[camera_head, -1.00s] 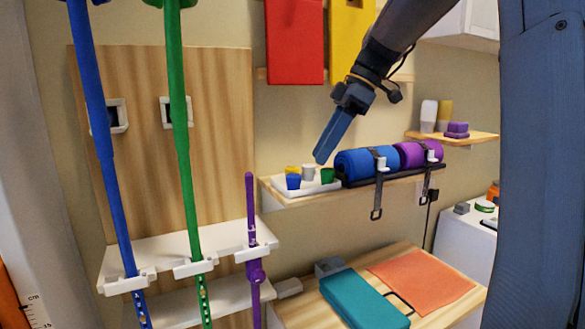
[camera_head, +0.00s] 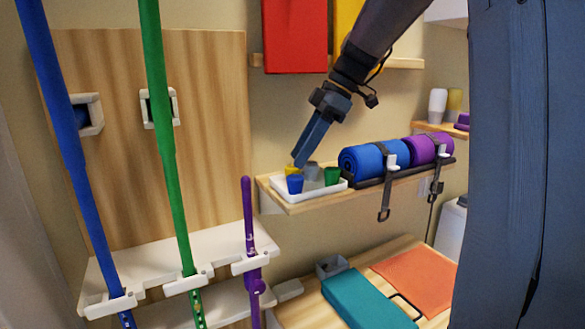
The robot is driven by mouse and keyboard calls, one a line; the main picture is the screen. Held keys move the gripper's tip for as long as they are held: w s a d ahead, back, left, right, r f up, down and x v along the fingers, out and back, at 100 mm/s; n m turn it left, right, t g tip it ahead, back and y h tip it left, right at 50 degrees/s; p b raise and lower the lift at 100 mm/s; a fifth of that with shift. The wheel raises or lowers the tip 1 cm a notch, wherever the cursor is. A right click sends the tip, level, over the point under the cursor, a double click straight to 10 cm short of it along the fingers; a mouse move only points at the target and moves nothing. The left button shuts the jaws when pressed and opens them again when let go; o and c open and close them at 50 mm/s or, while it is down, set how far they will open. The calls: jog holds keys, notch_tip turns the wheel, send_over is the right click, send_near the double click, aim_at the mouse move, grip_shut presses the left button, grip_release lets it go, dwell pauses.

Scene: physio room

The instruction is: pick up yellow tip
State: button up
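The yellow tip (camera_head: 291,170) stands at the back left of a small white tray (camera_head: 318,192) on the wooden wall shelf. It is partly hidden by the blue tip in front and by my gripper's fingers. The blue tip (camera_head: 295,184), a grey tip (camera_head: 311,171) and a green tip (camera_head: 332,176) stand in the same tray. My gripper (camera_head: 300,162) points down over the tray, with its fingertips overlapping the yellow tip's right edge in the picture. I cannot tell whether they touch it. The fingers are seen nearly edge-on, so any gap is hidden.
Blue (camera_head: 368,162) and purple (camera_head: 427,148) rolls lie strapped on the shelf, right of the tray. Blue, green and purple poles stand in a white rack (camera_head: 150,260) at left. A lower surface holds a teal block (camera_head: 365,300) and an orange mat (camera_head: 418,278).

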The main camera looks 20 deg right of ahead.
jog(key=shift+x, duration=1.25)
jog(key=c, duration=0.8)
jog(key=shift+r, duration=0.1)
jog(key=shift+s, duration=0.1)
jog(key=shift+s+r+b, duration=0.25)
jog(key=shift+r+b, duration=0.05)
notch_tip(320, 180, up, 6)
jog(key=shift+r+b, duration=0.15)
jog(key=shift+b, duration=0.95)
jog(key=s+d+b, duration=0.1)
jog(key=s, duration=0.5)
jog(key=s+d+b, duration=0.1)
jog(key=s+b, duration=0.1)
jog(key=s, duration=0.4)
jog(key=s+d+b, duration=0.1)
jog(key=s+b, duration=0.1)
jog(key=s, duration=0.5)
jog(key=shift+d, duration=0.4)
